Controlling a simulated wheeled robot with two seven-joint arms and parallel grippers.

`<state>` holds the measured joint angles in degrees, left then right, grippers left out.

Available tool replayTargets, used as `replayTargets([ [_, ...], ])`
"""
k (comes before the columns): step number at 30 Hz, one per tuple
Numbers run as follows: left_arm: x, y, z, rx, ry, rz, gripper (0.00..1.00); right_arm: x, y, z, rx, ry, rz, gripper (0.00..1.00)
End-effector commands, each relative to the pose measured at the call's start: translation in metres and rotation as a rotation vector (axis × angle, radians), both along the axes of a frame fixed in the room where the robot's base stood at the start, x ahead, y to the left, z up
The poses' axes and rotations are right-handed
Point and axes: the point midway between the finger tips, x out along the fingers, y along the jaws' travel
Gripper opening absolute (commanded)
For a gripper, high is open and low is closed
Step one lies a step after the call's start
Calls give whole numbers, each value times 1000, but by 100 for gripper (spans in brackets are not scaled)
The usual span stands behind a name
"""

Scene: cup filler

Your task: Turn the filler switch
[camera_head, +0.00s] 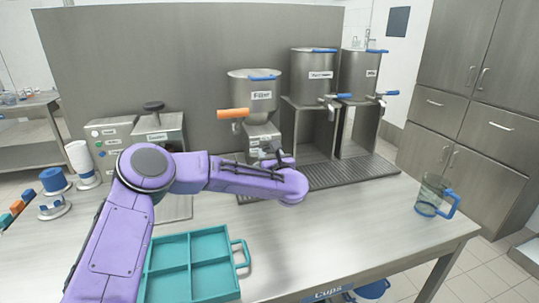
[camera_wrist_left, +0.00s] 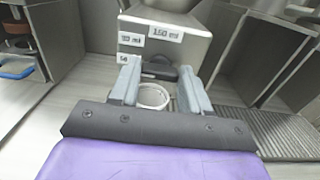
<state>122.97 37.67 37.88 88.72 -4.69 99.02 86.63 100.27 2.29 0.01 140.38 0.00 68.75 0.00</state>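The filler (camera_head: 255,95) is a metal hopper with an "Filler" label and an orange handle (camera_head: 232,114), standing at the back middle of the table. Its metal front (camera_wrist_left: 165,40) fills the top of the left wrist view, with volume labels such as "150 ml". A dark switch (camera_wrist_left: 160,72) sits below the labels. My left gripper (camera_wrist_left: 160,78) is open, with a grey finger on each side of the switch; contact is unclear. In the head view the left gripper (camera_head: 275,160) is at the filler's base, partly hidden by my purple arm. My right gripper is not in view.
A white ring-shaped thing (camera_wrist_left: 152,97) shows between the fingers, below the switch. Two metal dispensers (camera_head: 313,75) stand right of the filler behind a drip grate (camera_head: 345,172). A teal tray (camera_head: 243,252) lies in front; a blue-handled jug (camera_head: 430,193) stands at the right.

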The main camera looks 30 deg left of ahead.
Motion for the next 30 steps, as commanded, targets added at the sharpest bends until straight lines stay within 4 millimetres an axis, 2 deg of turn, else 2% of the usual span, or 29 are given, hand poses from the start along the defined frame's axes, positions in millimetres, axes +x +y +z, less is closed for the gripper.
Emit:
replayTargets([
  [14,0,-1,-2,44,52,-2,16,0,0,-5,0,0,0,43],
  [30,1,-2,-2,318,373,-2,16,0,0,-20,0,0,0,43],
])
